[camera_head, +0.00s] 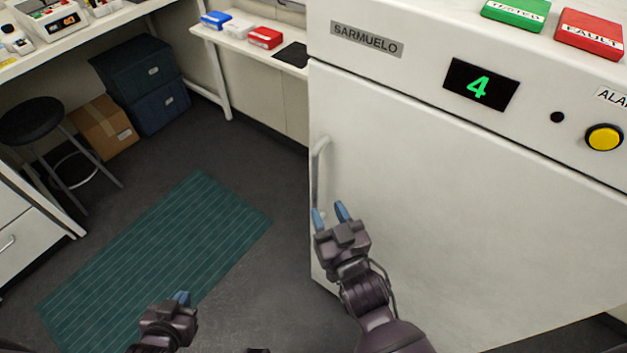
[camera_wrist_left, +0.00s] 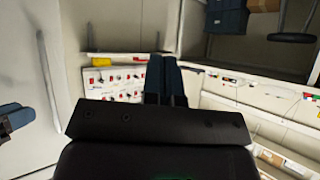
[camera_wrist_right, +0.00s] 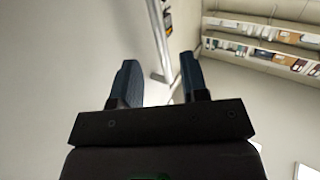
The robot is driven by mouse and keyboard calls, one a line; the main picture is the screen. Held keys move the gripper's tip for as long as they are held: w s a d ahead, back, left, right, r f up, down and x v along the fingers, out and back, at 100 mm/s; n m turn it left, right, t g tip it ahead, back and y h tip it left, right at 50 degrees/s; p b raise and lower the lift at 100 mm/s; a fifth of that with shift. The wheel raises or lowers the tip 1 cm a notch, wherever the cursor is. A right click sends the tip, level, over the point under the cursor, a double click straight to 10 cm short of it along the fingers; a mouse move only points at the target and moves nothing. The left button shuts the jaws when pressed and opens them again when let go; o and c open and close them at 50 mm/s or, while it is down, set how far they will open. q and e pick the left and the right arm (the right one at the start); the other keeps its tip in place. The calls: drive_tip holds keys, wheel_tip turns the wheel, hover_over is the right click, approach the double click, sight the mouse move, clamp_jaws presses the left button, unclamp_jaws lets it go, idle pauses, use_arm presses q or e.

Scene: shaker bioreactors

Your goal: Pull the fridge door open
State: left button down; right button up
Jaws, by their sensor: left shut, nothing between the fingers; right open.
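The white fridge door (camera_head: 440,200) is shut and fills the right of the head view. Its pale upright bar handle (camera_head: 318,175) is at the door's left edge; it also shows in the right wrist view (camera_wrist_right: 157,40), ahead of the fingers. My right gripper (camera_head: 330,214) is open and empty, with its blue fingertips close to the handle's lower end. Whether they touch it I cannot tell. My left gripper (camera_head: 182,298) is shut and empty, low and left of the fridge. The left wrist view shows its closed fingers (camera_wrist_left: 165,78) and the handle (camera_wrist_left: 48,85) at left.
A green mat (camera_head: 160,255) lies on the dark floor left of the fridge. A stool (camera_head: 32,122), a cardboard box (camera_head: 104,127) and dark blue crates (camera_head: 150,80) stand further back. A shelf with small boxes (camera_head: 265,38) is left of the fridge. The floor before the fridge is clear.

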sight(316, 187)
drive_tip(key=x, duration=0.8)
drive_tip(key=shift+w+f, duration=0.1)
drive_tip(key=shift+w, duration=0.05)
clamp_jaws()
